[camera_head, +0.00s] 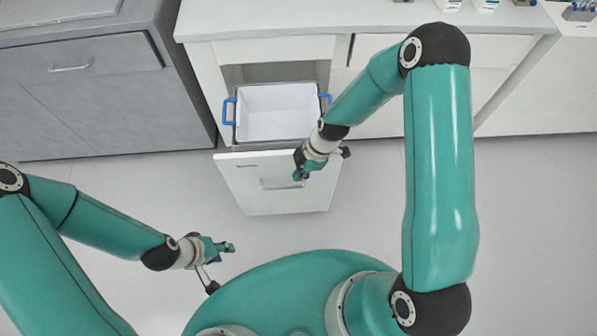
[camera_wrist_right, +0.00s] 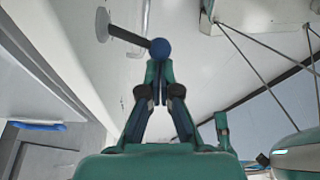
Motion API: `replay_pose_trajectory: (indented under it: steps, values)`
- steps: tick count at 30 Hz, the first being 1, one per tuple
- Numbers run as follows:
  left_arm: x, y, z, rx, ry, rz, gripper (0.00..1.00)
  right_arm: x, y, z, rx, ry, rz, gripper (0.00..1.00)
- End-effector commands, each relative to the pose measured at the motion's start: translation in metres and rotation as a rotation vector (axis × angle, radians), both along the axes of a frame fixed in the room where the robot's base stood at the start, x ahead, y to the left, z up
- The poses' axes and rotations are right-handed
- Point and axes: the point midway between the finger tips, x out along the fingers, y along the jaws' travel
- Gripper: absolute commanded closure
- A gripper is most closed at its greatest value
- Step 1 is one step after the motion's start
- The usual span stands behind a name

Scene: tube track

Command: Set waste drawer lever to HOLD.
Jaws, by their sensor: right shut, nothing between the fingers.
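The waste drawer (camera_head: 250,197) is pulled out, with its white front facing me. In the right wrist view the lever shows as a dark rod (camera_wrist_right: 128,35) running from a grey round pivot (camera_wrist_right: 103,24) to a blue ball knob (camera_wrist_right: 160,48). The lever is not clear in the head view, and I cannot read any HOLD mark. My right gripper (camera_head: 298,176) is in front of the drawer front. Its closed fingertips (camera_wrist_right: 159,66) are right at the knob, with nothing between them; contact is unclear. My left gripper (camera_head: 231,247) is low, away from the drawer.
A white bin (camera_head: 277,112) with blue handles (camera_head: 229,112) sits in the open drawer. The drawer front has a pull handle (camera_head: 280,183). A white counter (camera_head: 260,22) is above, and a grey cabinet (camera_head: 90,85) stands left. The floor (camera_head: 530,220) at right is clear.

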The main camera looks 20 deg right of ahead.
Motion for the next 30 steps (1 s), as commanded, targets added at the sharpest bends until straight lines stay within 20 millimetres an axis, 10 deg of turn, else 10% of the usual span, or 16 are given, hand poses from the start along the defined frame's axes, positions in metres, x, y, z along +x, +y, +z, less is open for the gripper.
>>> replay_pose_trajectory:
  steps: [30]
  values:
    - [0.000,0.000,-0.039,0.000,0.000,0.000,0.63,-0.011,-0.013,-0.004,-0.001,-0.003,0.260,1.00]
